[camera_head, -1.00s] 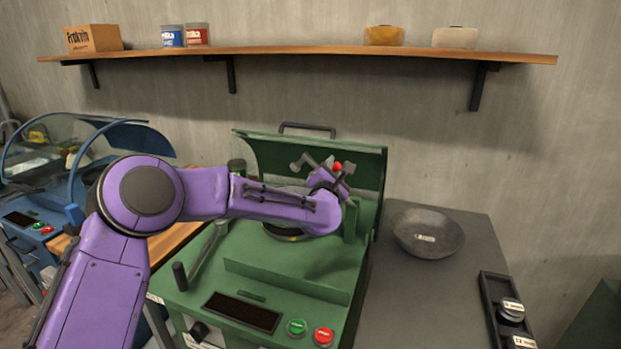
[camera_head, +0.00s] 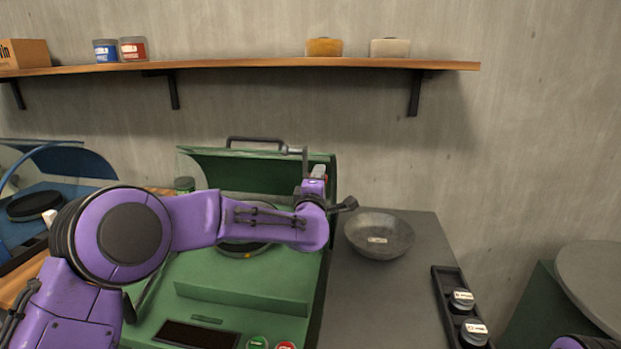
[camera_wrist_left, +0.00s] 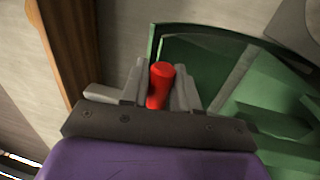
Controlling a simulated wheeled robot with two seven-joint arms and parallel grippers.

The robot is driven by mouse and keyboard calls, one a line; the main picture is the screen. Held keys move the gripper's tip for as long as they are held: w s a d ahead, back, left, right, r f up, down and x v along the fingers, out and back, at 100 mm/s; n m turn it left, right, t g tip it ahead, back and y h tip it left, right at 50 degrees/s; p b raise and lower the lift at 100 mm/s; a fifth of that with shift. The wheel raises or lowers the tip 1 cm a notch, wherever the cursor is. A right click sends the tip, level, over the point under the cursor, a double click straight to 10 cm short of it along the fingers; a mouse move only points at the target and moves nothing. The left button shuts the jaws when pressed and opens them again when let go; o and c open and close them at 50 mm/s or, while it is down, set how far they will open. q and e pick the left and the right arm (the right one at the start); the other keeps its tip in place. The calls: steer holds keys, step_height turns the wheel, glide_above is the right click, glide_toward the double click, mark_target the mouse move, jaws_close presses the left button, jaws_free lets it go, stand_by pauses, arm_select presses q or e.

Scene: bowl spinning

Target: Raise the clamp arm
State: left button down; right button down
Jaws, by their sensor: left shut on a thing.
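The green machine (camera_head: 215,312) stands with its lid (camera_head: 230,168) raised. The clamp arm (camera_head: 305,163) is a thin grey bar that stands about upright at the machine's right side, with a short crosspiece at its top pointing left. Its red knob (camera_wrist_left: 160,84) sits between the two fingers of my left gripper (camera_wrist_left: 161,88) in the left wrist view, and the gripper is shut on it. In the head view my left gripper (camera_head: 317,173) is in front of the lid's right edge, and its wrist hides the lower end of the clamp arm. My right gripper is out of view.
A grey bowl (camera_head: 379,236) rests on the dark table (camera_head: 375,305) right of the machine. A black tray (camera_head: 441,290) with labelled round pieces lies nearer. A wooden shelf (camera_head: 240,64) runs along the wall. A blue machine (camera_head: 75,165) stands at the left.

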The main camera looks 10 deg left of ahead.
arm_select(q)
steer(key=shift+d+f+m, duration=0.15)
steer(key=shift+d+m, duration=0.15)
steer(key=shift+m, duration=0.1)
steer(key=shift+f, duration=0.1)
steer(key=c, duration=1)
jaws_free()
steer(key=shift+d, duration=0.1)
steer(key=s+b, duration=0.1)
steer(key=s, duration=0.2)
steer(key=s+f, duration=0.1)
steer(key=s, duration=0.3)
steer(key=s+b, duration=0.1)
steer(key=s, duration=0.2)
steer(key=shift+s+d+f+b, duration=0.2)
steer(key=shift+d+b, duration=0.15)
steer(key=shift+d, duration=0.05)
